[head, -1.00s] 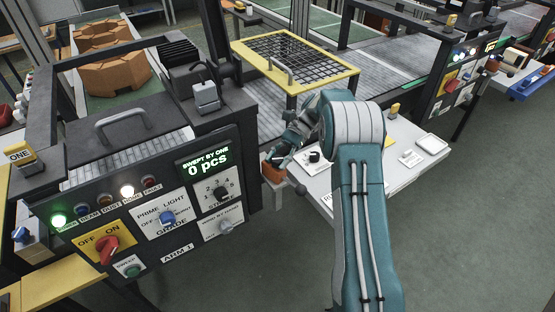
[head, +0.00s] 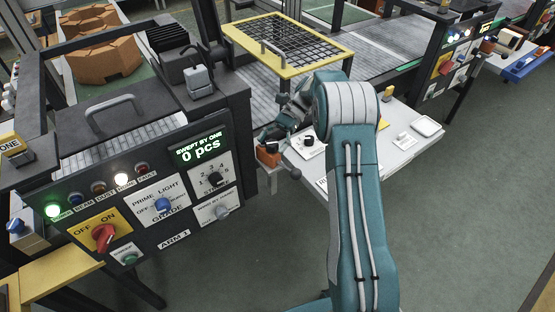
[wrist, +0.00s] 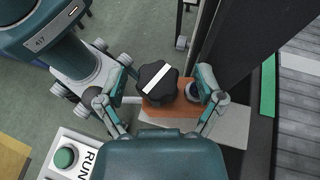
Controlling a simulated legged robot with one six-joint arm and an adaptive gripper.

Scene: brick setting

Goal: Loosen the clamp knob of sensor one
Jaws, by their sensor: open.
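The black clamp knob (wrist: 158,80), lobed with a white stripe across its top, sits on an orange block (wrist: 176,108) in the wrist view. A round dark part with a pale rim (wrist: 193,92) lies beside it on the right. In the head view the orange block (head: 268,159) stands at the end of the machine by the arm 1 panel; a black knob there is small and partly hidden. My gripper (wrist: 163,72) is open, one finger on each side of the knob. In the head view my gripper (head: 272,135) is just above the block.
The arm 1 panel (head: 160,200) with knobs and lights stands left of the block. A white table (head: 400,155) with small items lies to the right. A green RUN button (wrist: 64,158) is at lower left in the wrist view. Open floor lies in front.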

